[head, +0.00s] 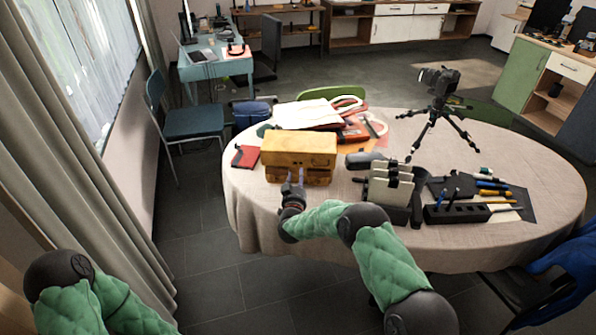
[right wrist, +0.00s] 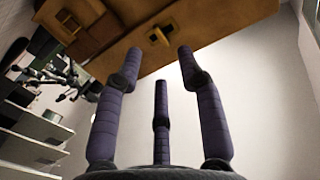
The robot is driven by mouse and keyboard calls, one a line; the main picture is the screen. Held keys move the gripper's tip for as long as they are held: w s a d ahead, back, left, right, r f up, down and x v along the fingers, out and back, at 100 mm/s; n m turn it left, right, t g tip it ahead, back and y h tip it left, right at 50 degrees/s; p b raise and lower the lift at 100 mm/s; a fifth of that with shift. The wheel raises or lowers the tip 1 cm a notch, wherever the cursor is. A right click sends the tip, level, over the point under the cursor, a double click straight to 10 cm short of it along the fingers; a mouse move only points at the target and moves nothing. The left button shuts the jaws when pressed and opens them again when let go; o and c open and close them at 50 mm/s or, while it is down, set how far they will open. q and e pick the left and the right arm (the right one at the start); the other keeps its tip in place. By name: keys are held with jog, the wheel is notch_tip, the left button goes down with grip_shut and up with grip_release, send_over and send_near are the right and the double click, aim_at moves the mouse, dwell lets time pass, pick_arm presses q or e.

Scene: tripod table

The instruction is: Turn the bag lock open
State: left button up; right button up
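The tan-yellow bag (head: 300,144) stands upright on the table's near left part, its front facing me. In the right wrist view the bag (right wrist: 215,22) fills the upper part, and a small yellowish lock (right wrist: 158,36) with a dark centre shows on its face. My right gripper (head: 293,180) is in front of the bag's lower front. Its purple-grey fingers (right wrist: 160,58) are spread, with nothing between them, and the lock appears just beyond the fingertips. I cannot tell whether a finger touches the bag. My left arm shows at the bottom left; its gripper is out of view.
The round table (head: 500,235) has a pale cloth. A red notebook (head: 245,156) lies left of the bag, with papers (head: 308,115) behind. A holder with pale cards (head: 390,186), a pen tray (head: 456,212) and a camera on a tripod (head: 436,100) stand to the right.

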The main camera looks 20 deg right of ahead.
aim_at(298, 166)
jog(key=shift+b+x, duration=0.7)
jog(key=shift+x, duration=2.05)
grip_shut()
